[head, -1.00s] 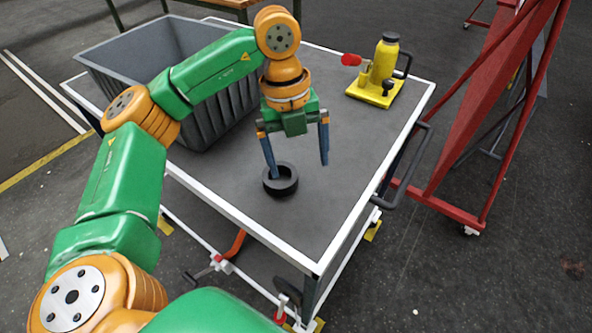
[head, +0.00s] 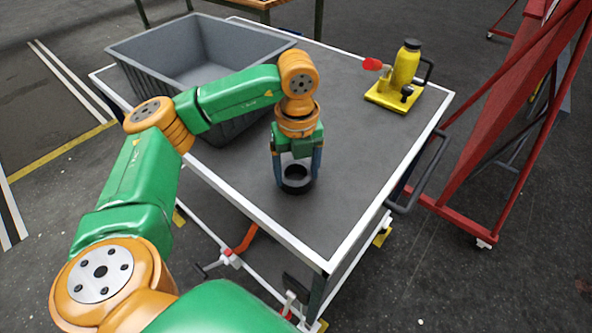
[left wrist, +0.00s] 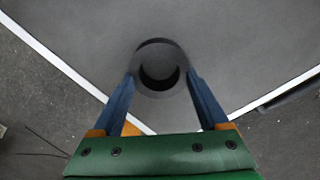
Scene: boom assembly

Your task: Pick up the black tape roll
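The black tape roll (head: 296,188) is a thick dark ring on the grey top of the cart, near its front edge. My left gripper (head: 296,180) points down over it, with one blue finger on each outer side of the roll. In the left wrist view the roll (left wrist: 160,88) sits between the two fingertips (left wrist: 160,76), which appear to touch its sides. The gripper looks shut on it. The roll seems to rest on the cart; I cannot tell any gap beneath. My right gripper is out of view.
A large grey crate (head: 150,70) stands on the cart's left rear, behind my left arm. A yellow jack (head: 404,68) with a red-tipped handle stands at the back right. A red frame (head: 500,110) is beyond the cart's right side. The cart top's right half is mostly clear.

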